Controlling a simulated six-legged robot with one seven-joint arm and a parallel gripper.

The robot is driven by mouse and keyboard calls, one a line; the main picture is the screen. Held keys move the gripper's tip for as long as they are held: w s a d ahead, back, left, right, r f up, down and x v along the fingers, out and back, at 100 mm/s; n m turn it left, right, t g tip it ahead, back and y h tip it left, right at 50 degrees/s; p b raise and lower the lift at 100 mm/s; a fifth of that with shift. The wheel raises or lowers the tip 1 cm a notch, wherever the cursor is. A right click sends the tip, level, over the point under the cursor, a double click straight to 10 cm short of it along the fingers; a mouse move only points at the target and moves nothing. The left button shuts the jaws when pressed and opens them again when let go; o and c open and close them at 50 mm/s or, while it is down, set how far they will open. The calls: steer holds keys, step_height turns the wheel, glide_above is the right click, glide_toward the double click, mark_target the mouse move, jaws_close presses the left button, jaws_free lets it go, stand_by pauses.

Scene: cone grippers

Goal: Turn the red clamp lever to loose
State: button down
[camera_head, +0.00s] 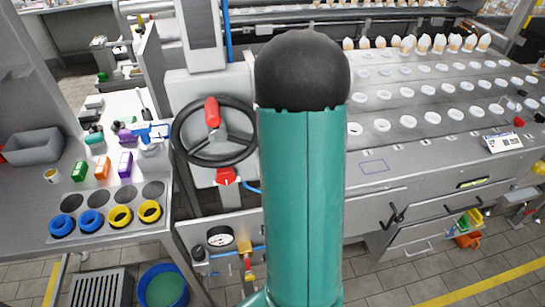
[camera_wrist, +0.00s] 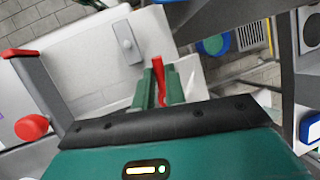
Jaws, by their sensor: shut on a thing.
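The red clamp lever (camera_wrist: 159,78) shows in the wrist view as a narrow red piece between the two green fingers of my gripper (camera_wrist: 157,90). My gripper is shut on it, and the fingers hide part of its lower end. A pale machine body lies behind the lever. In the head view my own green arm covers the middle of the picture, and neither my gripper nor the held lever shows there.
A black handwheel (camera_head: 184,150) with a red handle (camera_head: 212,112) stands left of my arm, above a red knob (camera_head: 227,176). In the wrist view a round red knob (camera_wrist: 31,127) is at the left. A bench with colored rings (camera_head: 91,222) is farther left.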

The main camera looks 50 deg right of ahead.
stand_by(0.3)
steer(key=c, duration=1.5)
jaws_free()
steer(key=shift+o, duration=0.2)
steer(key=v, duration=1.3)
steer(key=shift+r, duration=0.35)
steer(key=shift+d, duration=0.1)
